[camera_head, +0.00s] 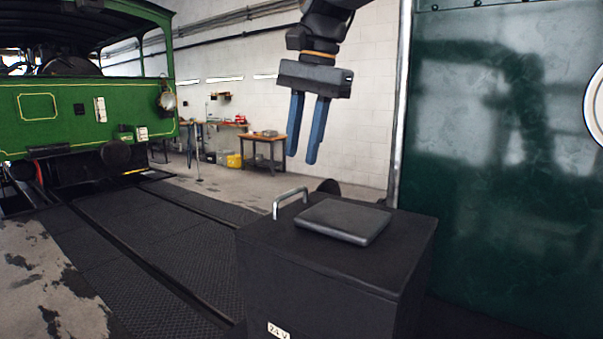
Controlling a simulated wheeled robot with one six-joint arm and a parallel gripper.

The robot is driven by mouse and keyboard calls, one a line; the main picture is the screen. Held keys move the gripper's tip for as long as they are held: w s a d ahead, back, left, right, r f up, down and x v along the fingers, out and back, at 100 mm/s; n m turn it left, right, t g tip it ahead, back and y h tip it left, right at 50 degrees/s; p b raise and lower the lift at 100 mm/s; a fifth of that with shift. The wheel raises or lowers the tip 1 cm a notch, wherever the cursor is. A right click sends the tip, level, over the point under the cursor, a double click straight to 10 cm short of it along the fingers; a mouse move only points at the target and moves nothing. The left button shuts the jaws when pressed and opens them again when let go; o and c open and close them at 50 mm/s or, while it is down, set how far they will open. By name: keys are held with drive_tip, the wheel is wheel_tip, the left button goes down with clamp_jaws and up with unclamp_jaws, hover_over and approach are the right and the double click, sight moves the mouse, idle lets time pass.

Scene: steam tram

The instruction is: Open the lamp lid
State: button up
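A black box (330,285) with a label reading "24 V" stands in the front. A flat dark grey lid-like plate (343,220) lies flat on its top. A silver bar handle (290,198) stands up at the top's left back edge. I cannot tell whether this box is the lamp. A round lamp (167,101) hangs on the corner of the green tram at the left; its lid cannot be made out. My gripper (301,159) points down, above and behind the box in the picture. Its two blue fingers are apart with nothing between them.
A dark green glossy panel (500,180) with a pale edge stands close at the right. The green tram (75,115) stands far left. A small workbench (263,138) is against the white wall (370,120). Dark floor mats (155,250) left of the box are clear.

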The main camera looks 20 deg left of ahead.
sight(294, 190)
drive_tip(key=f, duration=0.2)
drive_tip(key=a+f+p, duration=0.1)
drive_tip(key=f, duration=0.3)
drive_tip(key=shift+a+f, duration=0.25)
drive_tip(key=shift+f, duration=0.15)
drive_tip(key=shift+c, duration=0.3)
clamp_jaws()
